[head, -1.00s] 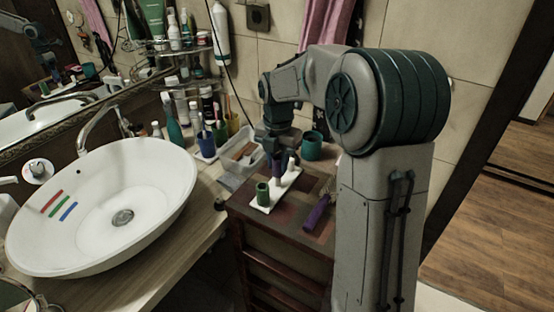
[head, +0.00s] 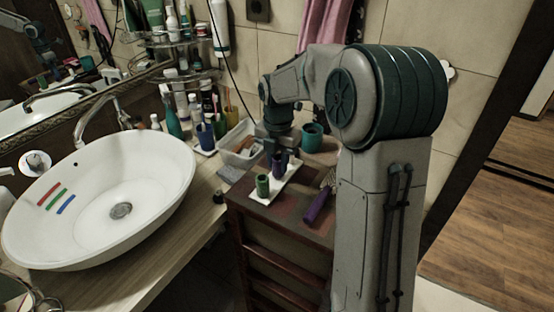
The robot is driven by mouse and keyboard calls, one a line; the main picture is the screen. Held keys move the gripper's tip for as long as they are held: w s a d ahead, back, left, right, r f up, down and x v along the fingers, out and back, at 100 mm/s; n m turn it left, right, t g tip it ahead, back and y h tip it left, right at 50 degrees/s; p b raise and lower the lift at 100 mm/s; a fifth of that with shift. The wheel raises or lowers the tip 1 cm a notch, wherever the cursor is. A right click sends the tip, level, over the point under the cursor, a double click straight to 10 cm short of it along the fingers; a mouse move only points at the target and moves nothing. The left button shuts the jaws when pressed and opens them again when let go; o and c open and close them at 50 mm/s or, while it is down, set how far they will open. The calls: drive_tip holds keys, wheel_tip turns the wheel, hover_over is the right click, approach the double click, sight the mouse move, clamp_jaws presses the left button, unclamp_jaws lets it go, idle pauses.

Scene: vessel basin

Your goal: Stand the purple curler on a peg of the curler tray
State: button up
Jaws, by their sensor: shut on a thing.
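The white curler tray (head: 284,184) lies on the dark patterned top of a small cabinet. A green curler (head: 262,184) stands upright at its near end. The purple curler (head: 280,162) is upright over the far part of the tray, directly below my gripper (head: 279,148). My gripper points down and is shut on the curler's upper part; its fingertips are small and hard to make out. I cannot tell whether the curler's lower end is around a peg or just above or beside one.
A brush with a purple handle (head: 317,206) lies right of the tray. A teal cup (head: 312,138) stands behind it. A clear bin (head: 240,153) and a blue cup (head: 205,136) are left, near the white basin (head: 120,195). Some cabinet top in front is clear.

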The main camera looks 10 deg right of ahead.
drive_tip(key=shift+f, duration=0.25)
drive_tip(key=o, duration=1)
drive_tip(key=shift+r, duration=0.1)
wheel_tip(320, 180, up, 14)
drive_tip(key=shift+f, duration=0.2)
